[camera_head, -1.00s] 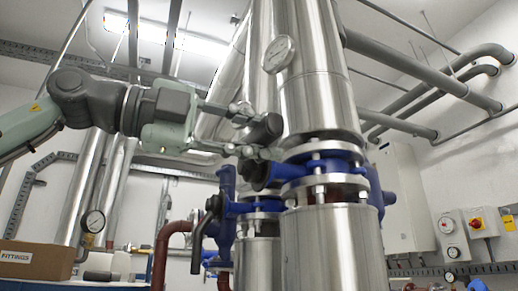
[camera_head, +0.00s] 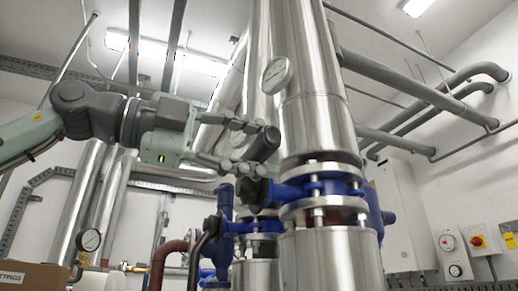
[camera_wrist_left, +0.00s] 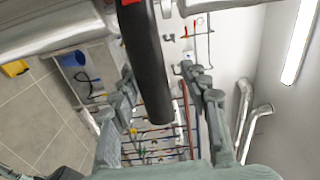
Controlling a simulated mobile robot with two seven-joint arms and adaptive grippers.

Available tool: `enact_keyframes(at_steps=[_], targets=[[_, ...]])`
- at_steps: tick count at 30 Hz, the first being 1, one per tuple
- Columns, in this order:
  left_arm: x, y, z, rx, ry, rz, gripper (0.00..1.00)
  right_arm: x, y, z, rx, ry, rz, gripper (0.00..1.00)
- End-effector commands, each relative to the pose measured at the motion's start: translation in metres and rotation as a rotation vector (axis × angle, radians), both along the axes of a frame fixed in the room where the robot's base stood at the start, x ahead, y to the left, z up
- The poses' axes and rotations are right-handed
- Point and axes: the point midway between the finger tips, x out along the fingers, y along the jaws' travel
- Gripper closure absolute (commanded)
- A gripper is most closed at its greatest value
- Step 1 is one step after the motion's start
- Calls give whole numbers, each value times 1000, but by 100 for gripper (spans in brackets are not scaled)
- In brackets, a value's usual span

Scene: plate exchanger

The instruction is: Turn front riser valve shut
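The front riser valve (camera_head: 330,189) is a blue body clamped between flanges on the large metal-clad pipe in the middle of the head view. Its thick black lever grip (camera_head: 264,145) points out toward me. My left gripper (camera_head: 254,149) comes in from the left, with one finger above the grip and one below. In the left wrist view the black grip (camera_wrist_left: 148,70) runs between the two spread fingers (camera_wrist_left: 163,92), with gaps showing on both sides. The fingers are open. The lever's root on the valve is partly hidden by the gripper. My right gripper is not in view.
A second blue valve (camera_head: 232,228) with a black lever (camera_head: 200,250) hanging down sits on the pipe behind. A cardboard box (camera_head: 35,277) is at lower left. Switch boxes (camera_head: 482,238) are on the right wall.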

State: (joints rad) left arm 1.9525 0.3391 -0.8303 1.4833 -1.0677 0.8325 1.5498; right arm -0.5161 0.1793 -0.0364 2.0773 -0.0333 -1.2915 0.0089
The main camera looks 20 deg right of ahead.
Motion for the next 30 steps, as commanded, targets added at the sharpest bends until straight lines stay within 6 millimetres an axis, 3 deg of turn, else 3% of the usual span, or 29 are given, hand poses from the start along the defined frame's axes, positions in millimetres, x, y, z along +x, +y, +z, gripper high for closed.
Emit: enact_keyframes(at_steps=[11, 24, 30], targets=[[0, 6, -3, 6, -1, -1, 52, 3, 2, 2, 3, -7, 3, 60], [-2, 91, -3, 3, 0, 2, 52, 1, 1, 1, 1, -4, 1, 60], [-4, 115, -3, 4, -2, 0, 52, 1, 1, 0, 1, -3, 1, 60]])
